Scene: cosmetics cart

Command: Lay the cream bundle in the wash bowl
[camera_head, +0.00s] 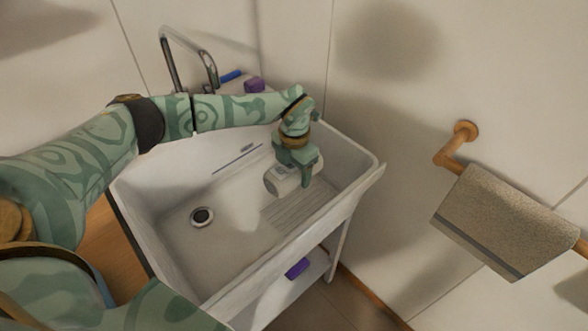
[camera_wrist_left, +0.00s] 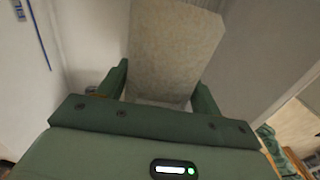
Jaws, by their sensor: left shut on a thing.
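The cream bundle (camera_head: 278,183), a pale roll, is inside the outline of the white wash bowl (camera_head: 166,232), toward its right side near the ridged floor. I cannot tell whether it touches the floor. My left gripper (camera_head: 296,174) points down and is shut on the bundle. In the left wrist view, the bundle (camera_wrist_left: 175,45) fills the space between the two fingers (camera_wrist_left: 161,88) and reaches far beyond them. My right gripper is not in view.
A tap (camera_head: 186,52) stands at the back left of the bowl, with a blue item (camera_head: 231,76) and a purple item (camera_head: 255,85) on the back ledge. The drain (camera_head: 202,217) is clear. A towel (camera_head: 505,222) hangs on a wall rail at right. Another purple item (camera_head: 297,268) lies on the lower shelf.

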